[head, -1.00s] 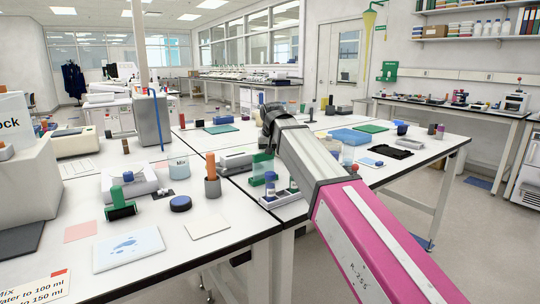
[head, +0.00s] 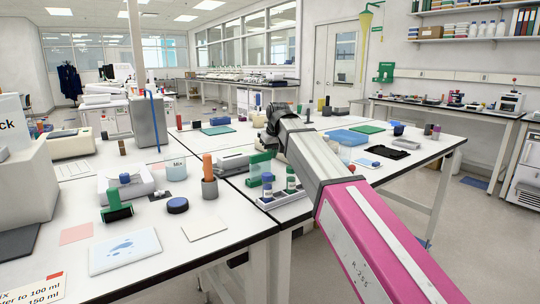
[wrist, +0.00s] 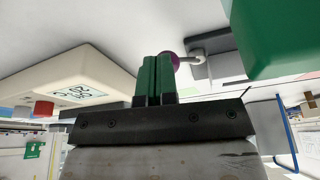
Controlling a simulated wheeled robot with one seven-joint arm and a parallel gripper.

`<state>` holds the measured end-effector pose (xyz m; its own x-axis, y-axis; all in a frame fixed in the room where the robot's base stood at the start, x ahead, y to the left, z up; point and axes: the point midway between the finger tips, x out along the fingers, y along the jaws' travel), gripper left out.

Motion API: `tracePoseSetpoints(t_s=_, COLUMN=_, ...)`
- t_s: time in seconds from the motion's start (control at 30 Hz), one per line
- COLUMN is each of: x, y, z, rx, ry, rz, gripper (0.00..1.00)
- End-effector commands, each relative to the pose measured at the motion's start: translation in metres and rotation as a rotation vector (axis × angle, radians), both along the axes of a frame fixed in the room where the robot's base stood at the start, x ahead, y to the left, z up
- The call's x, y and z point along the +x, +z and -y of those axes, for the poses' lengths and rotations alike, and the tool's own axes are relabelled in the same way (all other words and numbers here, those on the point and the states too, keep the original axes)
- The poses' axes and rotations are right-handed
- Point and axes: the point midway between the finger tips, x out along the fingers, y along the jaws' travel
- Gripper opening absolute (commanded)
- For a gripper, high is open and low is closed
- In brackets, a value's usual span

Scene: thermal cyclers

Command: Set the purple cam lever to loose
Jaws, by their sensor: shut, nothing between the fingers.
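In the wrist view, my gripper (wrist: 155,62) has green fingers pressed together with nothing between them. A round purple part (wrist: 174,60), which looks like the cam lever, shows just right of the fingertips and is partly hidden by them. A pale grey rod with a rounded end (wrist: 194,55) lies right beside it, in front of a grey block. I cannot tell whether the fingers touch the purple part or how the lever is set. In the head view, my arm reaches over the bench; I cannot make out the fingers or the purple lever there.
In the wrist view, a beige device with a display (wrist: 80,72) is at left, with a red knob (wrist: 44,108) near it. A large green block (wrist: 280,35) fills the upper right. In the head view, a tube rack (head: 284,197) stands near the bench edge below my arm.

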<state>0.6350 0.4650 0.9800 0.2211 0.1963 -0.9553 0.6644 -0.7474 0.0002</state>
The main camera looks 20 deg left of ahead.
Motion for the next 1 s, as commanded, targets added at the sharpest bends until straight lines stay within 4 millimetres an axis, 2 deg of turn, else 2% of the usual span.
tracePoseSetpoints(t_s=0.7, x=0.043, y=0.000, z=-0.002, rx=0.000, ry=0.511, rz=-0.001, gripper=0.00)
tracePoseSetpoints(t_s=1.0, x=0.054, y=0.000, z=-0.007, rx=0.001, ry=0.541, rz=-0.001, gripper=0.00)
